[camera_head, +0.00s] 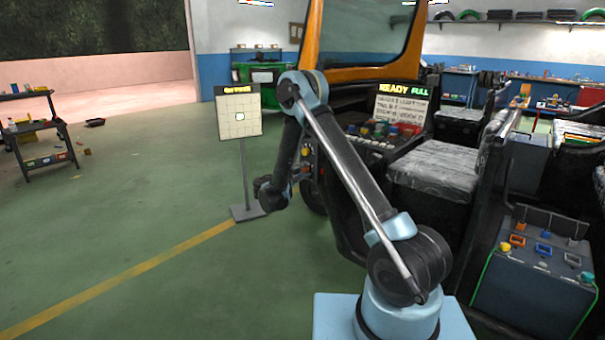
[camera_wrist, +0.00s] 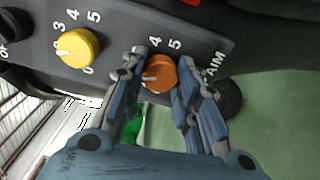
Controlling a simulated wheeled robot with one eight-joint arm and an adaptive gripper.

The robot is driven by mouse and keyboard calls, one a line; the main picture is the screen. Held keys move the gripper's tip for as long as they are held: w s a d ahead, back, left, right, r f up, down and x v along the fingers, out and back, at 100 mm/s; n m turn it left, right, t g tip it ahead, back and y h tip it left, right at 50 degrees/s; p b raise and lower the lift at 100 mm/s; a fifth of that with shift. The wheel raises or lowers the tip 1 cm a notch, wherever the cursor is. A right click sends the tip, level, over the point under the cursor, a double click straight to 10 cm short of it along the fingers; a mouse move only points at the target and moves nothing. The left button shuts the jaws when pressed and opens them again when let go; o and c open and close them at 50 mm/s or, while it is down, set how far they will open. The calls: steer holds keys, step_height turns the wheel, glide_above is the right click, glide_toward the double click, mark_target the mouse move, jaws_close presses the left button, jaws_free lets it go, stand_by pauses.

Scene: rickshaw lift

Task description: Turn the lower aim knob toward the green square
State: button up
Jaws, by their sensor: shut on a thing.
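In the wrist view, an orange knob (camera_wrist: 162,76) sits on a dark panel (camera_wrist: 130,22) beside the white label AIM. My gripper (camera_wrist: 161,58) has one finger on each side of this knob and is closed on it. The knob's white pointer mark faces left in the picture. A yellow knob (camera_wrist: 79,47) with its own number scale is further left, clear of the fingers. In the head view, a grid board (camera_head: 239,112) on a stand shows a small bright square near its middle. I cannot tell a green square on it. My arm partly hides the panel there.
The orange-framed rickshaw (camera_head: 415,60) with its seat (camera_head: 430,170) stands right of my arm. A grey control box (camera_head: 535,270) is at the lower right. A dark shelf (camera_head: 40,130) stands far left. The green floor left of the board is mostly clear.

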steer(key=shift+a+f+n, duration=0.1)
steer(key=shift+n, duration=0.2)
steer(key=o, duration=1.1)
steer(key=shift+c, duration=0.2)
steer(key=v, duration=1.1)
steer(key=shift+s+a, duration=0.3)
